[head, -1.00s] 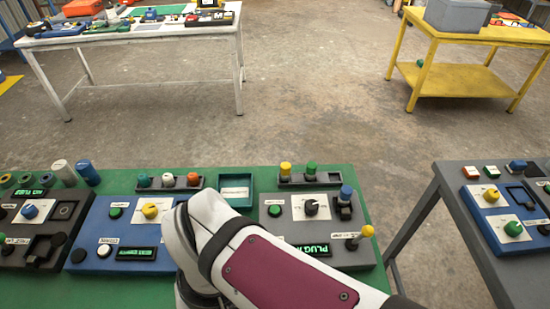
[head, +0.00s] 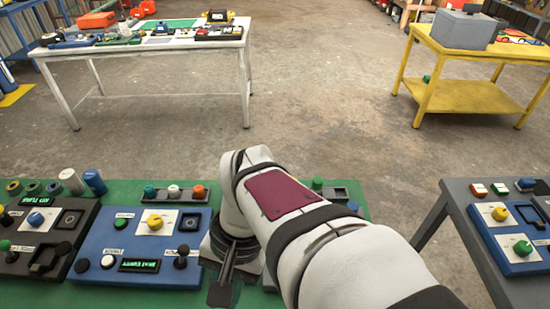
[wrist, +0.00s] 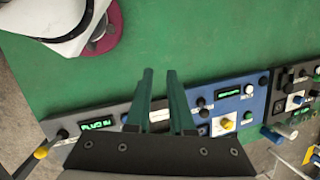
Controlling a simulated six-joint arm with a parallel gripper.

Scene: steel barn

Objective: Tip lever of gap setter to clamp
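No readable label says which panel is the gap setter. The blue panel (head: 125,225) has a black-knobbed lever (head: 181,258), a yellow dial (head: 155,222) and a lit display (head: 139,265). The same black lever shows in the wrist view (wrist: 203,102). The grey panel, lit "PLUG IN" (wrist: 98,124), has a lever with a yellow knob (wrist: 41,153); my arm hides most of this panel in the head view. My gripper (head: 220,290) is just right of the blue panel. In the wrist view my gripper (wrist: 160,72) has two separated fingers with nothing between them.
A black panel (head: 50,235) with a green-knobbed lever stands left of the blue one. A dark table (head: 500,285) with another blue panel is at right. Open floor (head: 330,110) lies beyond.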

